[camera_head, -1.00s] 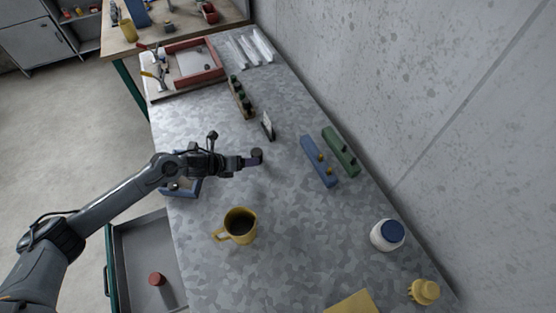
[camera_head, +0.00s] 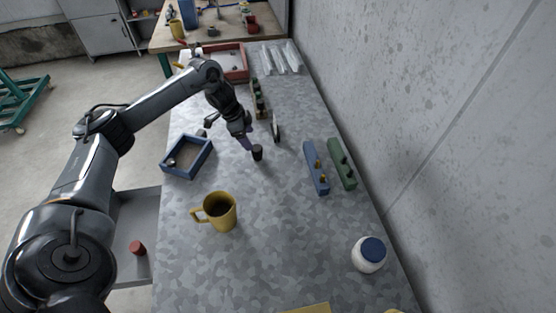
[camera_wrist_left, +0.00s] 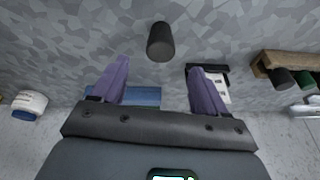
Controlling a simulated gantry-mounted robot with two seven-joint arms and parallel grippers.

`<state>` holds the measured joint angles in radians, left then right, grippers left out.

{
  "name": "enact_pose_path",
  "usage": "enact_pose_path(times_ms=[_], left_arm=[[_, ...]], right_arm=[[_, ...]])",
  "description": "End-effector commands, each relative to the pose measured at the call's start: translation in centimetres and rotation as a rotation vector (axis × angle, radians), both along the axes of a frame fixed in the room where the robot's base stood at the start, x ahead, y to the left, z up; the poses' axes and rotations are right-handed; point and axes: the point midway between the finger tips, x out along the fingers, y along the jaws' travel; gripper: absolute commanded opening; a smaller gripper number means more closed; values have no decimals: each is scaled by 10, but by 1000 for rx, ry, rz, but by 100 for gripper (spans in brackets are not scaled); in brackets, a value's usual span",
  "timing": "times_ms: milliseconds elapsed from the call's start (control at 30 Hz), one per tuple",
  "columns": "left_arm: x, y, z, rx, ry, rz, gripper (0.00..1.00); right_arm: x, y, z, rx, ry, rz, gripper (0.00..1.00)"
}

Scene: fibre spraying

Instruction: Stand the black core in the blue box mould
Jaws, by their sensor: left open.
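The black core (camera_head: 257,153), a short dark cylinder, appears to stand on the grey mottled table. My left gripper (camera_head: 249,142) is close behind it, tilted down towards it. In the left wrist view the core (camera_wrist_left: 160,41) lies ahead of the gap between the purple fingers (camera_wrist_left: 160,78), which are open and empty. The blue box mould (camera_head: 208,160) is an open blue frame on the table's left side, left of the core. A small greyish piece (camera_head: 171,162) shows in its left corner. My right gripper is not in view.
A yellow mug (camera_head: 222,213) stands in front of the mould and core. Blue (camera_head: 310,170) and green (camera_head: 340,160) blocks lie to the right. A small dark-and-white stand (camera_head: 276,127) and a bottle rack (camera_head: 258,97) are behind. A white jar (camera_head: 368,255) stands front right.

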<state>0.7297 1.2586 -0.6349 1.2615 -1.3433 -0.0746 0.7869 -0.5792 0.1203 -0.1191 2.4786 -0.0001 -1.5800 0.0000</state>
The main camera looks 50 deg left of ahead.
Motion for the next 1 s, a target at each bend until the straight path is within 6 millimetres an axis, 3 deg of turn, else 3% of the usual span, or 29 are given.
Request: enact_pose_path(times_ms=[267, 500, 767, 1000], left_arm=[[-8, 11, -7, -37, 46, 140, 74], [1, 6, -37, -38, 45, 139, 74], [6, 3, -55, -36, 44, 139, 74], [17, -2, -83, -36, 43, 139, 74]], right_arm=[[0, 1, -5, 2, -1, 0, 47], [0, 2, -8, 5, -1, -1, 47], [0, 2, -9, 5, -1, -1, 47], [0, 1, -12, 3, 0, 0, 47]])
